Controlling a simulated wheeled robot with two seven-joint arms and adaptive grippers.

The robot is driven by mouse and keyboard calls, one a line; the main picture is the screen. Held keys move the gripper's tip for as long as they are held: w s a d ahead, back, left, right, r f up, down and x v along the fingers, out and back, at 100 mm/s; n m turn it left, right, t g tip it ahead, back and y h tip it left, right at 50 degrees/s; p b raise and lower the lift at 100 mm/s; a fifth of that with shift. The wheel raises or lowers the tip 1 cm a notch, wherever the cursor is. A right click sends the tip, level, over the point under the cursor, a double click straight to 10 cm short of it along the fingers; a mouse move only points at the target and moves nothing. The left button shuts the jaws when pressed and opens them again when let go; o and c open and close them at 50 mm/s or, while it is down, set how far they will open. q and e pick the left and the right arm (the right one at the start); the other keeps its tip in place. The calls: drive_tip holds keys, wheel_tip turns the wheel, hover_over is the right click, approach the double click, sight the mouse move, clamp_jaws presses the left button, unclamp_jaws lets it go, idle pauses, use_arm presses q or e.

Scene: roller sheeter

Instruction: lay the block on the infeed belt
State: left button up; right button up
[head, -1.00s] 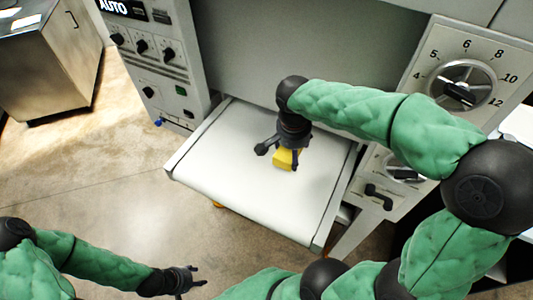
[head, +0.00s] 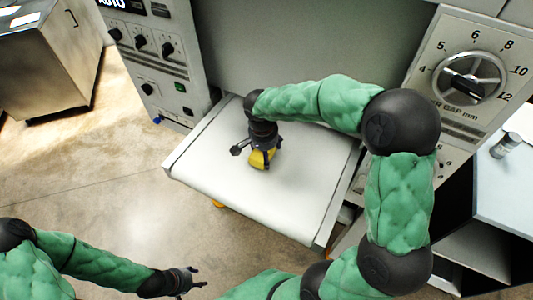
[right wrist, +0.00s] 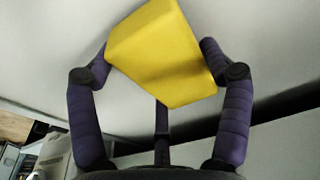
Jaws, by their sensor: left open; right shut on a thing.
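The yellow block (head: 262,159) is at the white infeed belt (head: 290,205), left of the belt's middle in the head view. My right gripper (head: 258,155) is over the belt and shut on the block. I cannot tell whether the block touches the belt. My left gripper (head: 193,282) is open and empty, low at the front left, away from the belt.
A control panel with knobs (head: 150,50) stands left of the belt. A gap dial (head: 468,80) is on the right panel. A pale side table (head: 505,180) holds a small cylinder (head: 506,145) at the right. A metal cabinet (head: 50,60) stands at the far left. The belt's front is clear.

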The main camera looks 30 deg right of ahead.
drive_tip(key=shift+f, duration=0.25)
drive_tip(key=shift+f, duration=0.2)
drive_tip(key=o, duration=1.3)
drive_tip(key=shift+r, duration=0.6)
wheel_tip(320, 180, up, 11)
drive_tip(key=s+a+p, duration=0.1)
drive_tip(key=p, duration=0.1)
drive_tip(key=shift+a, duration=0.25)
